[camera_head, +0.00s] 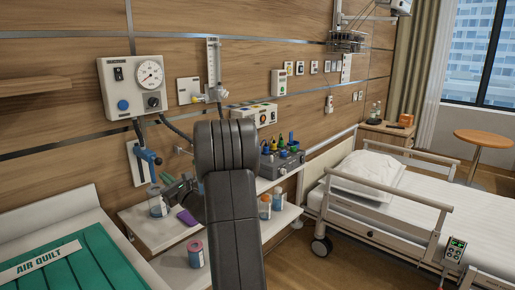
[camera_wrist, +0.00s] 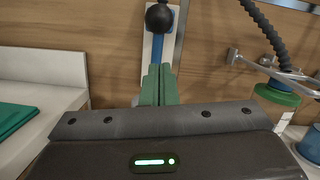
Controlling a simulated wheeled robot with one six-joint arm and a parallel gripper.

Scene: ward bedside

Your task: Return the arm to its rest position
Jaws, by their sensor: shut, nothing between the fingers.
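My gripper shows in the wrist view as two green fingers (camera_wrist: 158,86) pressed together, with nothing between them. In that view it is in front of the wood wall, just below a blue wall device with a black ball (camera_wrist: 158,18). In the head view my dark arm rises through the middle of the picture and hides part of the shelf.
A white shelf (camera_head: 165,236) carries bottles, a purple item (camera_head: 187,217) and a grey device (camera_head: 283,164). A gauge box (camera_head: 133,86) hangs on the wall. A bed (camera_head: 430,210) is right; a green quilt (camera_head: 85,262) lies left. Open floor (camera_head: 318,268) shows between.

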